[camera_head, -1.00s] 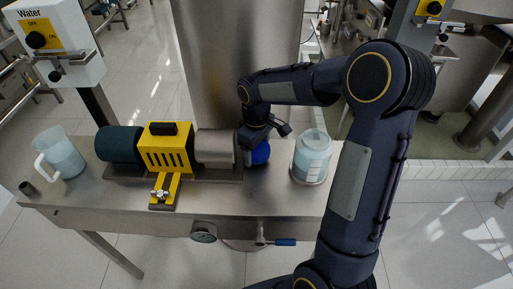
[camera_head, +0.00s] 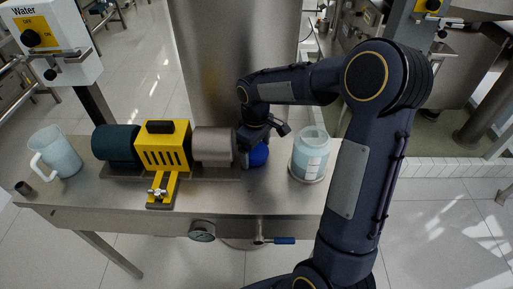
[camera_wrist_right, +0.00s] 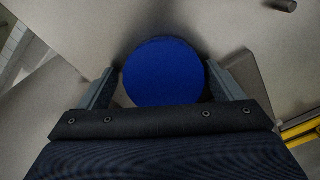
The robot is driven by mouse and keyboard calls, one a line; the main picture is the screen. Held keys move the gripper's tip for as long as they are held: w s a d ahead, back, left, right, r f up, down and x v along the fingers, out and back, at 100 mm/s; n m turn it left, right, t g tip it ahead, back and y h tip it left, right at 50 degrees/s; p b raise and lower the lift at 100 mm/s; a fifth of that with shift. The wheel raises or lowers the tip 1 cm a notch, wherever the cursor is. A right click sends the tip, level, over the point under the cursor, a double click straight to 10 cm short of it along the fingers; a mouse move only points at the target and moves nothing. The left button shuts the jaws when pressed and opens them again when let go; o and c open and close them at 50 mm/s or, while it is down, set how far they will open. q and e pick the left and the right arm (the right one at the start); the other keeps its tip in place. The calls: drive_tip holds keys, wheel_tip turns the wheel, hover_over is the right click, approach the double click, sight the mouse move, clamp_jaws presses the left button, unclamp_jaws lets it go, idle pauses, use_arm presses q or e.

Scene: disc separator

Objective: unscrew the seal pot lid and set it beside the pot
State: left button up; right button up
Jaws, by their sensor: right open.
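The blue round lid (camera_head: 259,154) shows in the head view, partly hidden behind my right wrist. In the right wrist view the lid (camera_wrist_right: 163,72) fills the space between my two fingers. My right gripper (camera_wrist_right: 163,82) is open, with one finger on each side of the lid. Thin gaps seem to show beside the lid, and I cannot tell whether a finger touches it. In the head view my right gripper (camera_head: 254,146) points down over the lid. The pot under the lid is hidden. My left gripper is not in view.
A steel bench (camera_head: 225,200) carries everything. Left of the lid stands a machine with a grey drum (camera_head: 213,145), a yellow guard (camera_head: 163,146) and a dark green motor (camera_head: 116,144). A clear container (camera_head: 310,157) stands to the right and a jug (camera_head: 60,155) at far left.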

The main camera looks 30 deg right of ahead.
wheel_tip(320, 180, up, 8)
drive_tip(key=shift+w+a+f, duration=0.1)
drive_tip(key=shift+f, duration=0.1)
wheel_tip(320, 180, up, 5)
drive_tip(key=p, duration=0.4)
drive_tip(key=shift+r, duration=0.15)
drive_tip(key=s+a+m+t+y, duration=0.2)
drive_tip(key=s+a+m, duration=0.1)
drive_tip(key=s, duration=0.8)
drive_tip(key=s+a+m+t+y, duration=0.1)
drive_tip(key=s+a+m+t, duration=0.2)
drive_tip(key=s, duration=0.8)
drive_tip(key=shift+s+a+r+m+t+y, duration=0.25)
drive_tip(key=shift+a+m+y, duration=0.2)
drive_tip(key=shift+a, duration=0.35)
